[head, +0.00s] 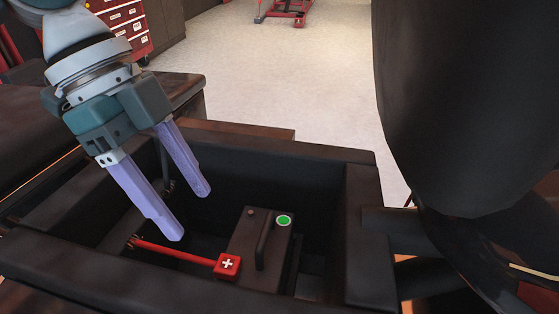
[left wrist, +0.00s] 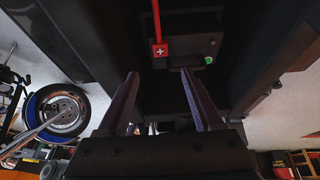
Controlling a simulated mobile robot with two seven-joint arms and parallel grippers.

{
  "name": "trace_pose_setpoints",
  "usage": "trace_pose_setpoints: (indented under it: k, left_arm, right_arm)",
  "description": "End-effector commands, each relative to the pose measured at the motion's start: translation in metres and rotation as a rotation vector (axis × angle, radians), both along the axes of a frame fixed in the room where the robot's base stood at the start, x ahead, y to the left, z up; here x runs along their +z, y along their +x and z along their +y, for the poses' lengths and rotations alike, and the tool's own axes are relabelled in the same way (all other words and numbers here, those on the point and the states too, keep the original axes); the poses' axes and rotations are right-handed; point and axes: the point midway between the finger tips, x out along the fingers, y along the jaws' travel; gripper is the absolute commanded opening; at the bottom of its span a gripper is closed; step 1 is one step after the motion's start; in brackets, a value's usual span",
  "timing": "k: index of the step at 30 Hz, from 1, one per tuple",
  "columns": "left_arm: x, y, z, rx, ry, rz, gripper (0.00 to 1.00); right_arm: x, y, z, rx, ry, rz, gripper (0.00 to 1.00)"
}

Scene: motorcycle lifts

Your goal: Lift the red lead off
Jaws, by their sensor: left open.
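The red lead (head: 175,252) runs to a red square clamp with a white plus (head: 227,266) at the corner of a dark battery (head: 248,237). The red lead also shows in the left wrist view (left wrist: 157,22), with its plus-marked end (left wrist: 160,50) ahead of the fingers. The battery has a black handle and a green round mark (head: 284,221). My left gripper (head: 196,216) is open and empty, with its purple fingers over the open box, above and left of the clamp. It also shows in the left wrist view (left wrist: 160,75). My right gripper is not in view.
The dark box (head: 363,240) has walls around the battery. A large dark rounded body (head: 460,100) stands close on the right. A red tool cabinet (head: 125,22) and a red lift (head: 285,12) stand at the back. The pale floor between is clear.

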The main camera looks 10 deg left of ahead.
Motion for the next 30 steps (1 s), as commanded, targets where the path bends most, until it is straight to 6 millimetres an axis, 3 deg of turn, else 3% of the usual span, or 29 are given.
trace_pose_setpoints:
  k: [5,18,30]
  left_arm:
    - [-0.013,0.002,0.0,0.001,-0.002,-0.001,0.68]
    - [-0.084,-0.007,-0.029,0.002,-0.001,0.002,0.68]
    - [-0.095,-0.009,-0.035,0.002,-0.001,0.0,0.68]
  right_arm:
    - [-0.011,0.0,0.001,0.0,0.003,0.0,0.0]
    - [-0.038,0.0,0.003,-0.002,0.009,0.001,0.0]
    - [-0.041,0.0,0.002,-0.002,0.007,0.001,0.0]
